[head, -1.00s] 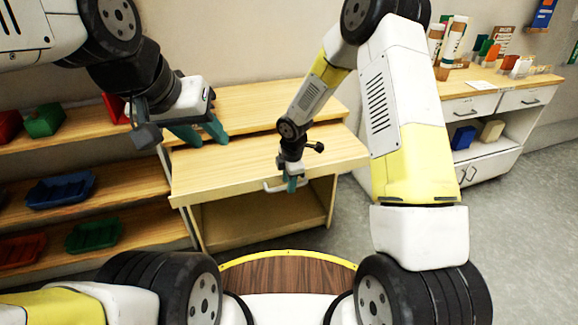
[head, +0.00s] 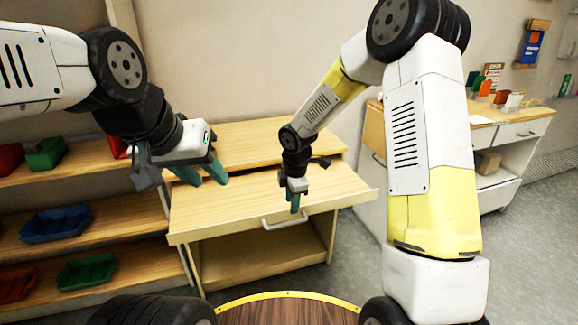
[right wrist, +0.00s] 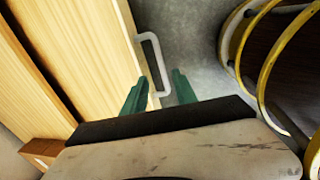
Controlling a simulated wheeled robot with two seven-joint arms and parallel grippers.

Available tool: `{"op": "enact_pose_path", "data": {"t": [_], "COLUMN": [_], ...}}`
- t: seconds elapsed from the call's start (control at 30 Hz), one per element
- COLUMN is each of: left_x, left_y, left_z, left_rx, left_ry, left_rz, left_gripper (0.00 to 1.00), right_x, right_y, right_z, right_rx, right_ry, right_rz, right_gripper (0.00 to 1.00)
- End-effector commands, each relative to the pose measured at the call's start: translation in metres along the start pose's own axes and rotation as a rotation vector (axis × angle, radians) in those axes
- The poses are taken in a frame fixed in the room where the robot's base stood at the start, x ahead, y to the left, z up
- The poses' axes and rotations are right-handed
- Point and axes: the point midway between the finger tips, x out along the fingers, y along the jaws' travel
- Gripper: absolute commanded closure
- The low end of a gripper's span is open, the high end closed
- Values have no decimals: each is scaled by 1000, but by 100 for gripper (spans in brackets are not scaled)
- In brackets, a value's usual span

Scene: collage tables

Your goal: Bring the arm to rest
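My right gripper (head: 296,208) hangs pointing down over the front edge of the wooden cabinet (head: 260,192), close to its pale bar handle (head: 284,221). In the right wrist view its two teal fingers (right wrist: 160,84) are apart, with nothing held. The handle (right wrist: 152,58) shows between and beyond them; I cannot tell whether they touch it. My left gripper (head: 206,176) is above the left part of the cabinet top. Its teal fingers are apart and nothing shows between them.
Left shelves hold a green bin (head: 47,154), a blue tray (head: 56,223) and a green tray (head: 87,271). A white-fronted counter (head: 515,133) with small items stands at the right. Grey floor (head: 355,245) is clear right of the cabinet.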

Motion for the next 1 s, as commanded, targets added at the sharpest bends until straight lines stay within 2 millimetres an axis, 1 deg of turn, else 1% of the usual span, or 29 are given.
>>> {"op": "enact_pose_path", "data": {"t": [0.03,0.07,0.17,0.2,0.27,0.3,0.37,0.4,0.47,0.5,0.57,0.6,0.67,0.7,0.8,0.9,1.0], "left_x": [0,0,0,0,0,0,0,0,0,0,0,0,0,0,0,0,0], "left_y": [0,0,0,0,0,0,0,0,0,0,0,0,0,0,0,0,0], "left_z": [0,0,0,0,0,0,0,0,0,0,0,0,0,0,0,0,0], "left_rx": [0,0,0,0,0,0,0,0,0,0,0,0,0,0,0,0,0], "left_ry": [0,0,0,0,0,0,0,0,0,0,0,0,0,0,0,0,0], "left_rz": [0,0,0,0,0,0,0,0,0,0,0,0,0,0,0,0,0], "left_gripper": [64,64,64,64,64,64,64,64,64,64,64,64,64,64,64,64,64], "right_x": [-15,-26,-68,-87,-115,-132,-157,-173,-195,-209,-228,-239,-255,-264,-282,-294,-300], "right_y": [0,-1,-10,-16,-27,-35,-48,-58,-74,-84,-102,-114,-132,-144,-172,-194,-209], "right_z": [7,11,28,35,45,51,58,62,67,70,72,73,73,72,69,64,60], "right_rx": [42,78,239,315,437,518,639,719,838,920,1038,1117,1234,1311,1483,1621,1713], "right_ry": [-10,-15,-35,-40,-43,-41,-34,-26,-9,6,34,56,94,124,202,275,331], "right_rz": [15,22,56,72,95,111,133,150,171,186,206,218,233,241,253,253,247], "right_gripper": [66,66,66,66,66,66,66,66,66,66,66,66,66,66,66,66,66]}}
